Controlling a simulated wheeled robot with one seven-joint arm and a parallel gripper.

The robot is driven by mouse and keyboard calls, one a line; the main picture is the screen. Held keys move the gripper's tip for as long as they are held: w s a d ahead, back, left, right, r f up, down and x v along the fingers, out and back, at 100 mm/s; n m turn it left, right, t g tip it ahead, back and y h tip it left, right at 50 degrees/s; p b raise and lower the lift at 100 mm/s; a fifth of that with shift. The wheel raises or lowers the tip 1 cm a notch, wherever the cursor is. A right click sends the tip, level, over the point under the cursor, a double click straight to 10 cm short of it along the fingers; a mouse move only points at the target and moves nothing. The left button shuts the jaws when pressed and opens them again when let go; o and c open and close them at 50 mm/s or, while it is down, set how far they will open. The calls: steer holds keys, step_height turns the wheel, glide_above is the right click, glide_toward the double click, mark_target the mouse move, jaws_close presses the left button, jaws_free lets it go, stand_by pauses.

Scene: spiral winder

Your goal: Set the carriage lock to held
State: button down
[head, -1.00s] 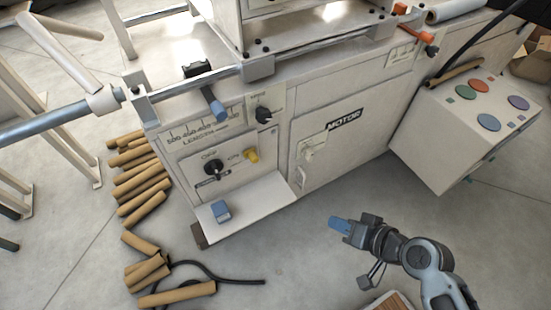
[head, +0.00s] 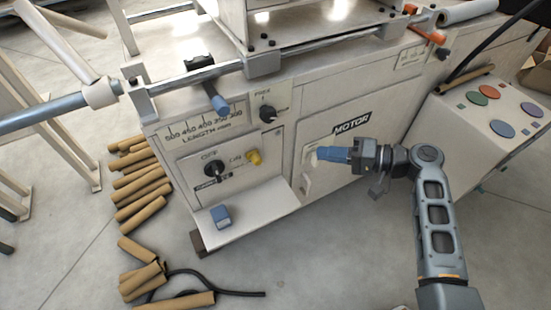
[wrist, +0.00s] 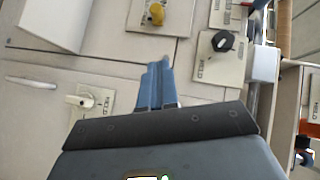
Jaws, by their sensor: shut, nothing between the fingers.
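A black knob (head: 267,112) sits on a small pale plate on the machine front. The word FREE is printed above it, and I take it to be the carriage lock. It also shows in the wrist view (wrist: 222,42), at the upper right; the lettering below it there is too small to read surely. I cannot tell which mark the knob points to. My gripper (head: 322,153) has blue fingers, shut and empty, in front of the panel, right of and lower than the knob. In the wrist view the fingertips (wrist: 160,65) are together, apart from the knob.
A yellow knob (head: 253,157) and a black OFF knob (head: 213,168) are on the left panel. A white latch (wrist: 75,100) is on the MOTOR door. The blue carriage handle (head: 219,102) juts out above left. A white shelf (head: 265,205) sticks out below.

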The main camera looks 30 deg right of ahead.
stand_by(0.3)
glide_toward(258, 154)
steer(key=w, duration=0.3)
steer(key=a, duration=0.1)
steer(key=a+f, duration=0.1)
steer(key=shift+w+a+f+b, duration=0.25)
steer(key=shift+a+f+b, duration=0.05)
steer(key=shift+f+b, duration=0.1)
steer(key=shift+a+f, duration=0.1)
steer(key=shift+a, duration=0.4)
steer(key=shift+a, duration=2.6)
